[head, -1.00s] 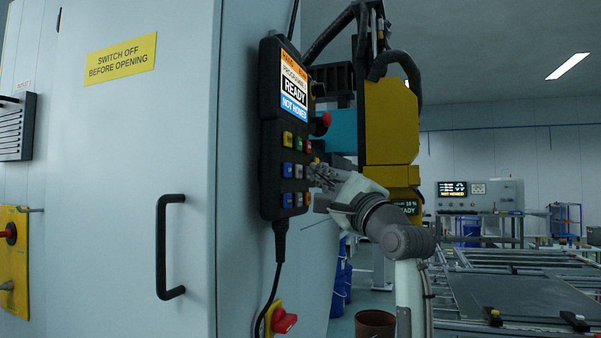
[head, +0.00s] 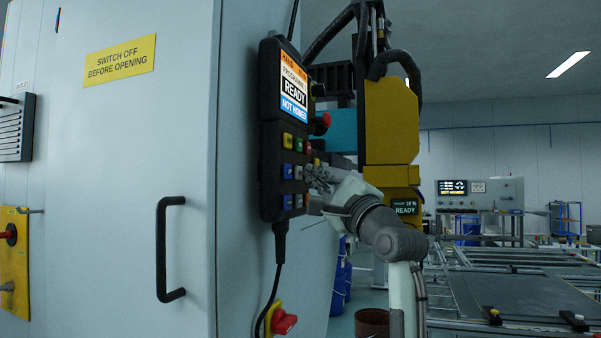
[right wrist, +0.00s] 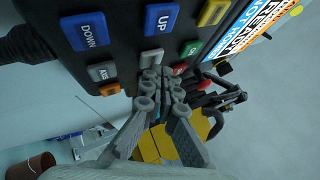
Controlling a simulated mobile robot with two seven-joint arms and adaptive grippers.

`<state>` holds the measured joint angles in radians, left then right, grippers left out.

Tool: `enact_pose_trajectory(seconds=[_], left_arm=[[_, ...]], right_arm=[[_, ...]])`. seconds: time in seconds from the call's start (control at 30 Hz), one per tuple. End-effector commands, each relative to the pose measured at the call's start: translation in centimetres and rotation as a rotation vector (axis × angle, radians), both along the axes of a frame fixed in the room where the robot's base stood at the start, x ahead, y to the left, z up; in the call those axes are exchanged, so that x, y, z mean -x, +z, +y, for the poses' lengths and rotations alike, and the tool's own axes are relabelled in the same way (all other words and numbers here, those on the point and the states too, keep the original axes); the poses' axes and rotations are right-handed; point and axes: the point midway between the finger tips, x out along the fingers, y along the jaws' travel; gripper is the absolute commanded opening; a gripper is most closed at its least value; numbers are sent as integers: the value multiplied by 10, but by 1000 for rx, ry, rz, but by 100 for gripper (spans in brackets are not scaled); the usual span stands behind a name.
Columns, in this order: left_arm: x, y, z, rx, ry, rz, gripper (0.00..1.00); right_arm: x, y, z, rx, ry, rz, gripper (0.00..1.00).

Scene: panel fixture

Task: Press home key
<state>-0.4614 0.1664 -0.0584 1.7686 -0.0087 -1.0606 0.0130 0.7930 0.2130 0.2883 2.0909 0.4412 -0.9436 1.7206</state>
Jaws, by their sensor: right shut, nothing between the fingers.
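A black pendant (head: 268,130) hangs on the grey cabinet's side, and its screen (head: 293,90) reads READY and NOT HOMED. Its keys show in the right wrist view: blue DOWN (right wrist: 85,31), blue UP (right wrist: 161,18), grey AXIS (right wrist: 102,71), yellow (right wrist: 213,12), green (right wrist: 190,48), red (right wrist: 180,69) and orange (right wrist: 110,88). I cannot read a home label. My right gripper (head: 314,176) is shut and empty, its fingertips (right wrist: 160,76) at the middle row of keys, partly hiding them. I cannot tell whether they touch. My left gripper is out of view.
A red knob (head: 322,123) sticks out of the pendant's side, and a cable (head: 276,270) hangs below it. The cabinet has a black handle (head: 163,250) and a red switch (head: 284,322). A yellow machine (head: 391,125) stands behind my right arm.

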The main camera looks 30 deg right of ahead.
Motion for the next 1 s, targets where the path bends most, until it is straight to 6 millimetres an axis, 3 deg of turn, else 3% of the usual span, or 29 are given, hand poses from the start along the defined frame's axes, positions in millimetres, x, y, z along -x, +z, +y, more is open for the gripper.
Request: enact_pose_trajectory(seconds=[1.0], left_arm=[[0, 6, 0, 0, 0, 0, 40]], right_arm=[[-7, 0, 6, 0, 2, 1, 0]])
